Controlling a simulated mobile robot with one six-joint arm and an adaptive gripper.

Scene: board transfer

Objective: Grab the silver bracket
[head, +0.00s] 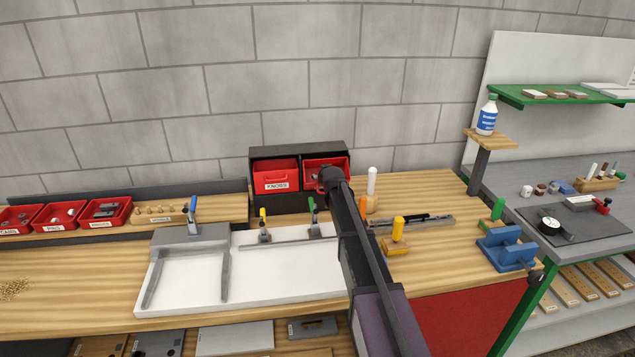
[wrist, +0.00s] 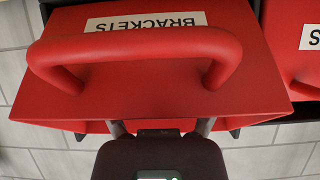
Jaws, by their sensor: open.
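No silver bracket can be made out in either view. A red drawer labelled BRACKETS (wrist: 190,75) fills most of the wrist view, upside down, with a thick red handle (wrist: 135,43). In the head view this drawer (head: 312,172) is the right one in a dark cabinet, partly hidden by my arm. Its inside looks dark, and I cannot tell what it holds. My gripper (wrist: 162,127) is open at the drawer, its fingers apart and their tips partly hidden. In the head view my gripper (head: 330,180) is in front of the drawer.
A KNOBS drawer (head: 275,176) is left of it in the cabinet (head: 300,152). A white fixture tray (head: 190,280) with toggle clamps lies on the wooden bench. Red bins (head: 105,212) stand at left. A yellow-handled tool (head: 397,235) and a blue vise (head: 507,250) are at right.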

